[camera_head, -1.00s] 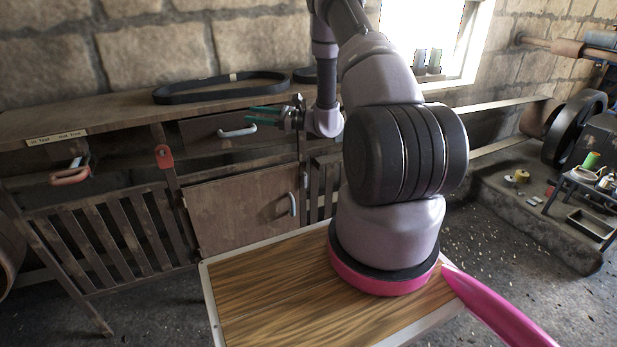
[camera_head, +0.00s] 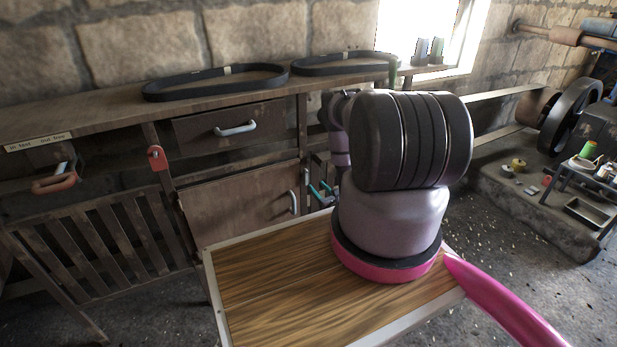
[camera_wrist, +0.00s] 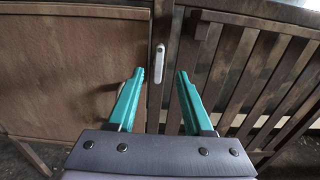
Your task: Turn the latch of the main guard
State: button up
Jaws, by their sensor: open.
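A pale grey latch (camera_wrist: 159,64) stands upright on the wooden post between a brown door and a slatted guard (camera_wrist: 262,80) in the wrist view. It also shows in the head view (camera_head: 306,176), small, at the right edge of the door. My gripper (camera_wrist: 157,75) is open and empty, its teal fingers pointing at the post. The latch lies between the fingertips in the picture, with no contact visible. In the head view my gripper (camera_head: 321,193) is low beside the door, partly hidden by my arm. A red latch (camera_head: 156,158) sits on the post beside the left slatted guard (camera_head: 100,240).
The brown door (camera_head: 240,203) has a pale handle (camera_head: 294,202). A drawer (camera_head: 225,129) is above it. Two black belts (camera_head: 215,82) lie on the bench top (camera_head: 110,112). The wall and bench back limit room behind.

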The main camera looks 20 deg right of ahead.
aim_at(306, 174)
jog(key=w, duration=0.8)
jog(key=shift+w+a, duration=0.2)
jog(key=shift+w, duration=0.15)
grip_shut()
